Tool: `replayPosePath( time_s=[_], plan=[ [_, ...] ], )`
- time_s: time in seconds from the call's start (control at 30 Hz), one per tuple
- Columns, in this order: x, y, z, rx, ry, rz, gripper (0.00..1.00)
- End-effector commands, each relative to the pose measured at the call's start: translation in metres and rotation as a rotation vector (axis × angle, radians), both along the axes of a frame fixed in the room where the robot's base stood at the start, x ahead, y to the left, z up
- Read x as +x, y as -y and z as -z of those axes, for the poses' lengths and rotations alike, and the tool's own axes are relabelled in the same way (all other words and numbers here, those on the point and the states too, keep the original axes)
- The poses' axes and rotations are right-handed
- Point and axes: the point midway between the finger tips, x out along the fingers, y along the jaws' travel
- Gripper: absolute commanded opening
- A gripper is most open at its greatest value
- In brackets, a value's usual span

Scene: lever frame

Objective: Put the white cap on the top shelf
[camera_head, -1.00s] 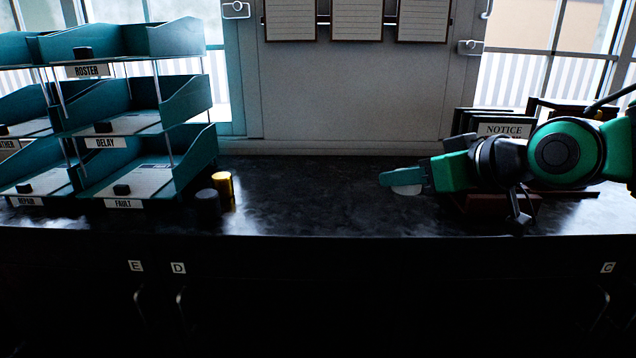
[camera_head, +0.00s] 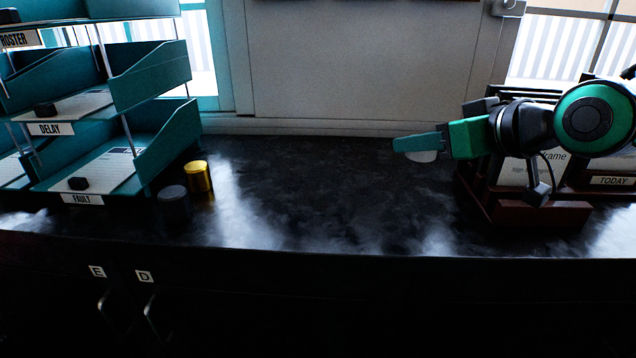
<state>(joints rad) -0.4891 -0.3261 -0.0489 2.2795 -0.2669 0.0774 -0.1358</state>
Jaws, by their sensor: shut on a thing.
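My gripper (camera_head: 412,146) is at the right of the head view, its green fingers pointing left above the dark counter. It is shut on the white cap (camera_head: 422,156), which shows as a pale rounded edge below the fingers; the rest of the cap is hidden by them. The teal tray rack stands at the far left. Its top shelf (camera_head: 130,9), labelled ROSTER, is cut off by the upper edge of the picture. Below it are the DELAY shelf (camera_head: 150,75) and the FAULT shelf (camera_head: 170,140).
A gold cylinder (camera_head: 199,177) and a black cylinder (camera_head: 174,203) stand on the counter (camera_head: 310,190) beside the rack. Small black blocks lie on the DELAY and FAULT papers. A dark red holder (camera_head: 540,212) stands under my arm. The middle counter is clear.

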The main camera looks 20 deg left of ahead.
Motion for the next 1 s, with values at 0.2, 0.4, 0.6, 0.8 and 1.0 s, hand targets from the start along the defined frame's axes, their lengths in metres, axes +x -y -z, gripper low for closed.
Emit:
replayPosePath(
  time_s=[0.2,0.4,0.6,0.8,1.0],
  plan=[
    [-0.009,-0.053,0.0,-0.007,-0.003,-0.046,0.2],
    [-0.032,-0.126,-0.001,-0.003,-0.005,-0.103,0.2],
    [-0.044,-0.159,0.0,0.004,-0.008,-0.126,0.2],
    [-0.018,-0.149,0.018,0.003,-0.011,-0.122,0.2],
    [0.018,-0.133,0.042,0.004,-0.012,-0.123,0.2]
  ],
)
